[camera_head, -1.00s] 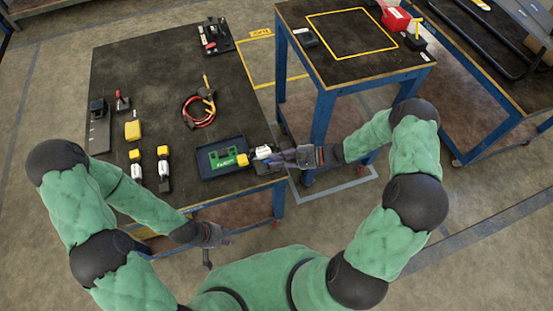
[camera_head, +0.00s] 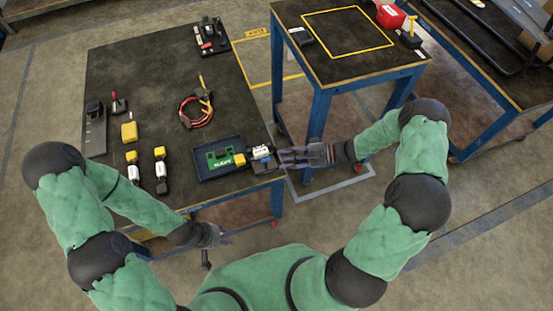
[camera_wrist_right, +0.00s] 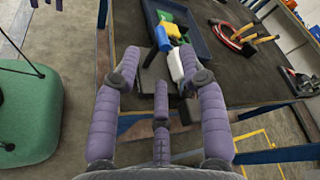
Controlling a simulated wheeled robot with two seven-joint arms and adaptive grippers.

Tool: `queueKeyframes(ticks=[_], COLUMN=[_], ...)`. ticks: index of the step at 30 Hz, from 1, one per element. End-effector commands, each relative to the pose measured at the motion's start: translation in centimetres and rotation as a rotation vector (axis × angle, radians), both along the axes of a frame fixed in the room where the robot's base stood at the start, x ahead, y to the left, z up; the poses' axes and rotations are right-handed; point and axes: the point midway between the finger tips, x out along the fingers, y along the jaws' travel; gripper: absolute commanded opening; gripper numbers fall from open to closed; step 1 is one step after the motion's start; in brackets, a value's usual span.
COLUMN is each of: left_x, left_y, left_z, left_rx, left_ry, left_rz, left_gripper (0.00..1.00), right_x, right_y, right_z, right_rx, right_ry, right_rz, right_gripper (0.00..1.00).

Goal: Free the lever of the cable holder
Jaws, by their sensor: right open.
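A small black holder with a white part on top (camera_head: 262,152) stands at the table's front right corner, beside the blue tray. I take it for the cable holder; its lever is not clear at this size.
The dark blue tray (camera_head: 200,176) holds a green board (camera_head: 219,158) and a yellow part. Red and black cables (camera_head: 184,120) lie mid-table. Yellow-and-white bottles (camera_head: 160,168) stand left of the tray. A second blue-legged table (camera_head: 318,75) stands to the right.

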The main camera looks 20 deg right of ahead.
Motion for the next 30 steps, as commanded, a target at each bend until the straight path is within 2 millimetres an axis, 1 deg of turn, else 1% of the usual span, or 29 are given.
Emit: queueKeyframes(ticks=[1,6,9,12,18,30], left_x=[0.0,0.0,0.0,0.0,0.0,0.0], left_y=[0.0,0.0,0.0,0.0,0.0,0.0], left_z=[0.0,0.0,0.0,0.0,0.0,0.0], left_rx=[0.000,0.000,0.000,0.000,0.000,0.000], left_ry=[0.000,0.000,0.000,0.000,0.000,0.000], left_rz=[0.000,0.000,0.000,0.000,0.000,0.000], left_gripper=[0.40,0.40,0.40,0.40,0.40,0.40], right_x=[-0.2,-1.3,-1.7,-2.0,-2.2,-2.2], right_y=[-1.2,-4.1,-5.4,-6.3,-7.0,-6.9], right_z=[0.2,0.8,1.2,1.3,1.5,1.5], right_rx=[-0.001,-0.001,0.000,-0.001,0.000,0.000], right_ry=[-0.002,0.001,0.001,0.001,0.001,0.001], right_rz=[-0.005,-0.003,-0.002,-0.001,0.001,0.001], right_gripper=[0.42,0.42,0.42,0.42,0.42,0.42])
